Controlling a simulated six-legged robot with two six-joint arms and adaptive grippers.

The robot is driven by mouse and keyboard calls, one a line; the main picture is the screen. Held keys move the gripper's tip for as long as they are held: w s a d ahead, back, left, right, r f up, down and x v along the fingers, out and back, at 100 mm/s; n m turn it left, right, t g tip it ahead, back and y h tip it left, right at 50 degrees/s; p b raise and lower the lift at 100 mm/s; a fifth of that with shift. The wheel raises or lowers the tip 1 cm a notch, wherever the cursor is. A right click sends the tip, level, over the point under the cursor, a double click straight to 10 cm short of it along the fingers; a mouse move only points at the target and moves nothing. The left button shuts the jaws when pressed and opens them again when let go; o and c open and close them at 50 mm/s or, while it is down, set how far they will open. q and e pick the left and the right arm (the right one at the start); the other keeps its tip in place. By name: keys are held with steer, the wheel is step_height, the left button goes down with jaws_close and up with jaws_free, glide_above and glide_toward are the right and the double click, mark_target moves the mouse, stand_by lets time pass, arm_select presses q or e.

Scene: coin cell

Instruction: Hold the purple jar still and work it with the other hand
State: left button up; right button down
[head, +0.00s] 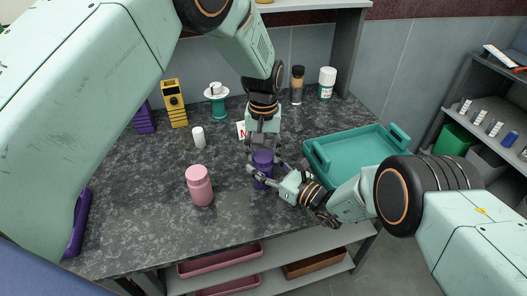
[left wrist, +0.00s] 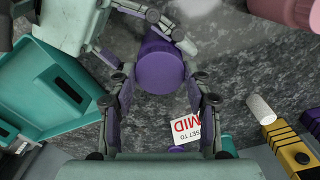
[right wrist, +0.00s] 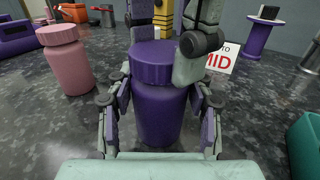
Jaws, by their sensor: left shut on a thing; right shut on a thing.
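The purple jar (head: 262,171) stands upright on the dark speckled table, its ribbed lid (right wrist: 150,66) on it. My right gripper (head: 266,180) comes in low from the right and is shut around the jar's body, which fills the space between its fingers in the right wrist view (right wrist: 165,118). My left gripper (head: 263,150) reaches down from above and is shut on the lid. In the left wrist view the lid's round top (left wrist: 160,68) sits between its fingers. The left fingers hide part of the lid in the right wrist view.
A pink jar (head: 200,186) stands left of the purple jar. A teal tray (head: 350,150) lies to the right. Behind are a white cylinder (head: 198,137), a card (head: 241,131), a yellow meter (head: 173,103), a teal stand (head: 218,105) and two bottles (head: 297,84) (head: 327,84).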

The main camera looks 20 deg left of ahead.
mark_target(263, 156)
arm_select(q)
steer(key=n, duration=0.6)
steer(key=shift+n, duration=0.3)
steer(key=n, duration=0.7)
steer(key=shift+r, duration=0.1)
steer(key=shift+r, duration=0.25)
steer(key=shift+r, duration=0.75)
steer(key=shift+r, duration=0.1)
steer(key=shift+r, duration=2)
arm_select(e)
steer(key=shift+c, duration=2.3)
jaws_free()
